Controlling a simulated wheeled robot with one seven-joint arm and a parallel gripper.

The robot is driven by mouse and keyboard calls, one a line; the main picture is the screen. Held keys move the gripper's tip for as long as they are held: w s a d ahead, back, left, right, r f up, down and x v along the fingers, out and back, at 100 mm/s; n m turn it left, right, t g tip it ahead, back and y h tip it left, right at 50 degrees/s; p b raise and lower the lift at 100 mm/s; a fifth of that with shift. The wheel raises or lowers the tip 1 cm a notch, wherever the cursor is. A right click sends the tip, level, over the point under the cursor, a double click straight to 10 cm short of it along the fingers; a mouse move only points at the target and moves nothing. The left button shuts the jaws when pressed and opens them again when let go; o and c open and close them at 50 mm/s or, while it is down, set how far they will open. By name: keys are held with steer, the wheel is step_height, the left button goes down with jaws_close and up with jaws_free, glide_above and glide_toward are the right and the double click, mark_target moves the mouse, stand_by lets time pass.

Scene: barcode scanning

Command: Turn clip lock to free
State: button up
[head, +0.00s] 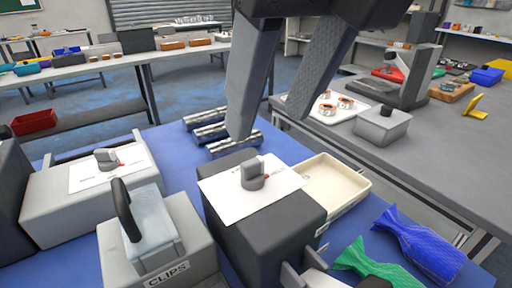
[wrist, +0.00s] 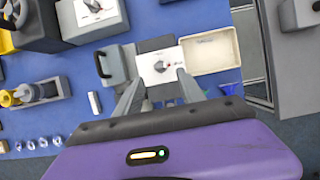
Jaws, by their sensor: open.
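A similar knob (head: 107,158) sits on a grey box at the left. A box labelled CLIPS (head: 165,275) stands at front left; I cannot tell which knob is the clip lock. My gripper (head: 267,122) is open and empty above the dark box. In the wrist view, its fingertips (wrist: 158,80) flank the near side of the plate. The plate labels are unreadable.
A cream tray (head: 345,178) is right of the dark box. Metal cylinders (head: 215,130) lie behind it on the blue mat. Blue (head: 420,240) and green (head: 375,262) objects lie at front right. The CLIPS box has an upright dark handle (head: 124,210).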

mark_target(253, 161)
steer(key=b+x, duration=0.1)
steer(key=x, duration=0.6)
steer(key=shift+w+a+f, duration=0.15)
steer(key=shift+f, duration=0.1)
jaws_close()
